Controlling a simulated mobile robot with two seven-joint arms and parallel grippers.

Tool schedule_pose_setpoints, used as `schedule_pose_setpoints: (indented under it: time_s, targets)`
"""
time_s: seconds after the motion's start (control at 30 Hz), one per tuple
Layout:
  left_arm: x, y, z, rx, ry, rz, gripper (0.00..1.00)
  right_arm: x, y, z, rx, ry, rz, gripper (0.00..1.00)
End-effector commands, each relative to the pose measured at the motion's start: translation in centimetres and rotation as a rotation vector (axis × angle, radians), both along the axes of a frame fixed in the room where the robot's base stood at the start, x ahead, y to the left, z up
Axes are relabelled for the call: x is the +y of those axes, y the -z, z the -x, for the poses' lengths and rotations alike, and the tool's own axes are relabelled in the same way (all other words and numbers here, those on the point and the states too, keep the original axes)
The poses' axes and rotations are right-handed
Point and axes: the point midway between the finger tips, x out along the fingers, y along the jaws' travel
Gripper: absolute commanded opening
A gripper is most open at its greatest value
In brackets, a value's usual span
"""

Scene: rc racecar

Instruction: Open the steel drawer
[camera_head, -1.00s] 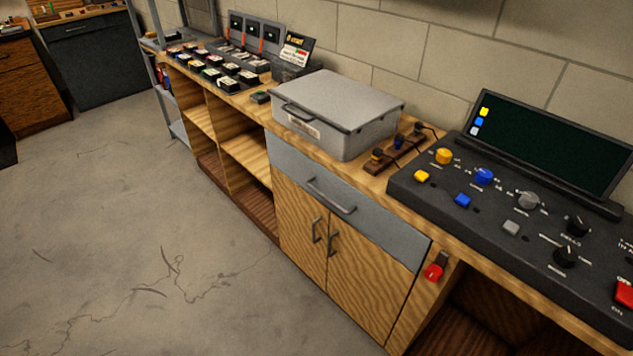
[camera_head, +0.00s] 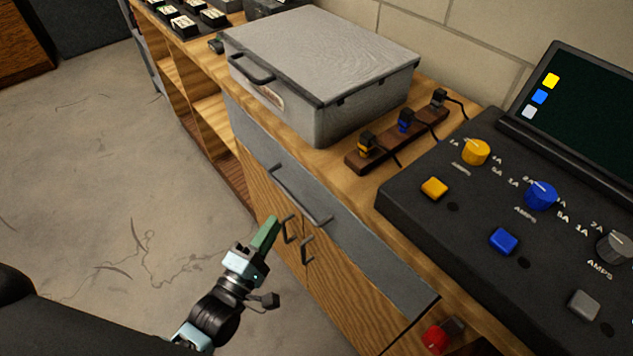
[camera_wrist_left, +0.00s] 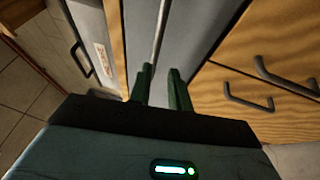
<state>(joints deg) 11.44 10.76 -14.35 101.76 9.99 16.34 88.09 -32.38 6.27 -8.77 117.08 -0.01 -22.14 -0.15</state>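The steel drawer (camera_head: 360,240) is a grey front panel under the wooden counter, flush with the cabinet and shut. Its bar handle (camera_head: 298,196) runs along the front. My left gripper (camera_head: 267,233) is in front of the cabinet, below and to the left of the handle in the head view. In the left wrist view its two green fingers (camera_wrist_left: 160,88) are apart with nothing between them. There the handle (camera_wrist_left: 160,28) lies beyond the fingertips, roughly in line with the gap; the drawer front (camera_wrist_left: 197,30) is behind it. My right gripper is not in view.
Two wooden doors with handles (camera_head: 290,229) sit below the drawer, close to my left gripper. A grey metal box (camera_head: 320,50) stands on the counter above. A dark control console (camera_head: 450,210) is at the right, with a red object (camera_head: 436,338) below it. The floor at left is clear.

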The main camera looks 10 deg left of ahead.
Motion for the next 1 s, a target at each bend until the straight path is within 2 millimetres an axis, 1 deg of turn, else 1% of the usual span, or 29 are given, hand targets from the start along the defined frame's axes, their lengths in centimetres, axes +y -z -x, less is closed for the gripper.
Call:
schedule_pose_setpoints:
  time_s: [0.17, 0.27, 0.37, 0.53, 0.7, 0.83, 1.0]
  targets:
    - [0.0, -0.4, -0.5, -0.015, 0.008, 0.047, 0.19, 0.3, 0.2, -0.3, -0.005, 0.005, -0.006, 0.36]
    - [0.0, -0.5, -0.7, -0.015, 0.008, 0.046, 0.19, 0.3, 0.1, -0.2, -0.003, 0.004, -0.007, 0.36]
    - [-0.2, -0.7, -1.3, -0.017, 0.007, 0.044, 0.19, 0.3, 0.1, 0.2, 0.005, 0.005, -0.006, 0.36]
    - [-0.8, -1.2, -3.6, -0.018, 0.007, 0.044, 0.19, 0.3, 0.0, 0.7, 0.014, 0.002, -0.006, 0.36]
    - [-1.5, -1.6, -6.0, -0.015, 0.007, 0.043, 0.19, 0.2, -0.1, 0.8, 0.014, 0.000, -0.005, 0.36]
    - [-1.8, -1.7, -7.2, -0.015, 0.007, 0.043, 0.19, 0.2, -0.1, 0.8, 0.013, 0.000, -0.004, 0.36]
    - [-2.0, -1.8, -7.9, -0.014, 0.007, 0.042, 0.19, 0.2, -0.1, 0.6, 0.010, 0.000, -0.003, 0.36]
